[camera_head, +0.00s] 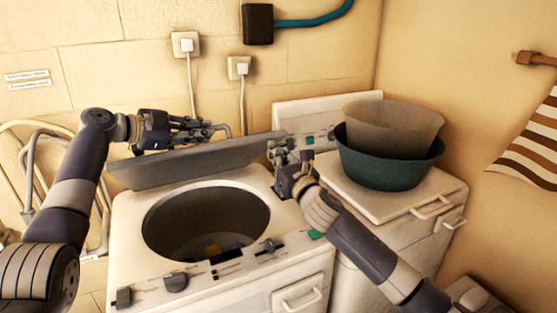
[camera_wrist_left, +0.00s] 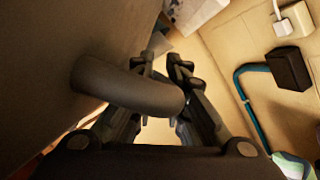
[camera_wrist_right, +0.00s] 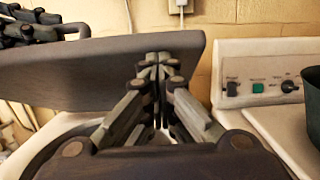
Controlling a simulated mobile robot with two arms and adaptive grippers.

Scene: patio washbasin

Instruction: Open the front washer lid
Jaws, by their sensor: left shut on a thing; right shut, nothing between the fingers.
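The front washer (camera_head: 128,225) stands in the middle of the head view with its round drum opening uncovered. Its grey lid (camera_head: 190,165) is raised and tilted up at the back of the opening. My left gripper (camera_head: 212,130) is behind the lid, shut on the lid's curved handle (camera_wrist_left: 115,88), which passes between its fingers in the left wrist view. My right gripper (camera_head: 280,150) is shut and empty at the lid's right end. In the right wrist view its fingers overlap the lid (camera_wrist_right: 90,75); I cannot tell whether they touch it.
A second washer (camera_head: 365,200) stands at the right, bearing a teal basin (camera_head: 385,170) with a brown tub (camera_head: 395,125) in it. Bent pipes (camera_head: 30,150) are at the left. The wall with plugs (camera_head: 187,45) is close behind. Coloured items lie in the drum.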

